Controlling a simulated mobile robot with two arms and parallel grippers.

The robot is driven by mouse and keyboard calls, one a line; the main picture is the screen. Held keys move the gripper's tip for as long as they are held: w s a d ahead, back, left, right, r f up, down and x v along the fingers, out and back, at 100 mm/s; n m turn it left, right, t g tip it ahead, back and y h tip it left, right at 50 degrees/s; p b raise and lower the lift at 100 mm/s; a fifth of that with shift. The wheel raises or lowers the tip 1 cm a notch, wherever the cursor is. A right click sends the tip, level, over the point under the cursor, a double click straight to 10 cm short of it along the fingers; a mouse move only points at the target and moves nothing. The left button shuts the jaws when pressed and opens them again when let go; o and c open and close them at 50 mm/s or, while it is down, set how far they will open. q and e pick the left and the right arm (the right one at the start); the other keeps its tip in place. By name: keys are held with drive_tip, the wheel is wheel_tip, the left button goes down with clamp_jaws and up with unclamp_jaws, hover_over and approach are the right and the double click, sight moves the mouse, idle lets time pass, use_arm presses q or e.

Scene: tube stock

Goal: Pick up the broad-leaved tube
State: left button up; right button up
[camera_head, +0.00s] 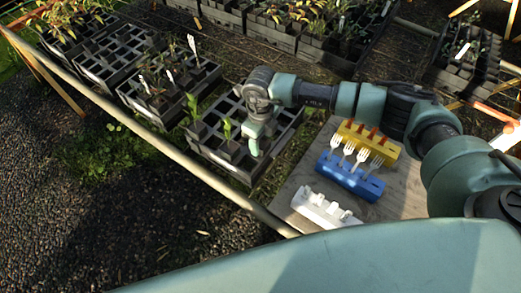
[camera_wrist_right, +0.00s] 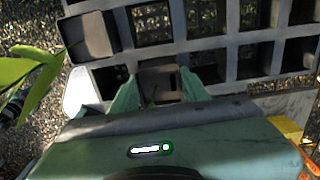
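Two tubes with broad green leaves stand in the near black tray (camera_head: 262,165) in the head view. One broad-leaved tube (camera_head: 230,149) is just left of my right gripper (camera_head: 256,146); the other broad-leaved tube (camera_head: 196,129) is farther left. My right gripper points down over the tray. In the right wrist view its fingers (camera_wrist_right: 160,88) are apart, with a dark square cell or tube between them; I cannot tell which. Broad leaves (camera_wrist_right: 28,66) show at the left edge there, and a dark square tube (camera_wrist_right: 86,37) at upper left. My left gripper is not in view.
A board right of the tray holds a white block (camera_head: 322,209), a blue block (camera_head: 350,178) with white forks and a yellow block (camera_head: 358,138). Other trays with seedlings (camera_head: 168,85) stand behind. A rail (camera_head: 180,152) runs along the near left edge.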

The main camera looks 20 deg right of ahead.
clamp_jaws()
drive_tip(key=shift+r, duration=0.15)
